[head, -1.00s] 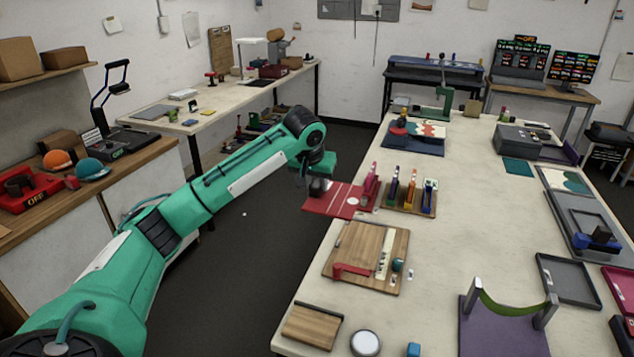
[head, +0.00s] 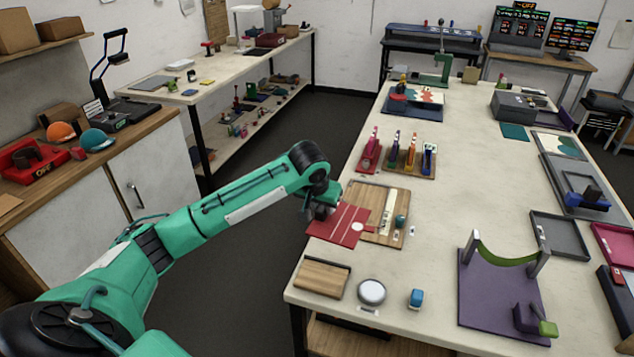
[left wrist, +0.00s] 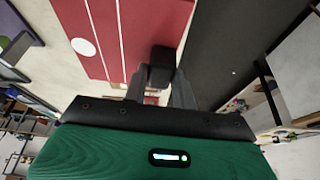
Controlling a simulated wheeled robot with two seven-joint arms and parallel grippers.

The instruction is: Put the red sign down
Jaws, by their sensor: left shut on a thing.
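The red sign (head: 340,228) is a flat red panel with thin white lines and a white disc. My left gripper (head: 322,208) is shut on its left edge. The sign lies roughly flat over the left edge of the big table, in front of the wooden board (head: 392,229), and hides part of that board. I cannot tell whether it touches the board or table. In the left wrist view the sign (left wrist: 135,35) reaches up and left from my gripper's fingers (left wrist: 162,75). My right gripper is not in view.
Near the sign stand a wooden block (head: 321,279), a round white-topped thing (head: 371,291) and a small blue thing (head: 416,298). A rack of coloured tools (head: 411,166) stands behind. A purple base (head: 480,305) is at right. The table middle (head: 450,190) is clear.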

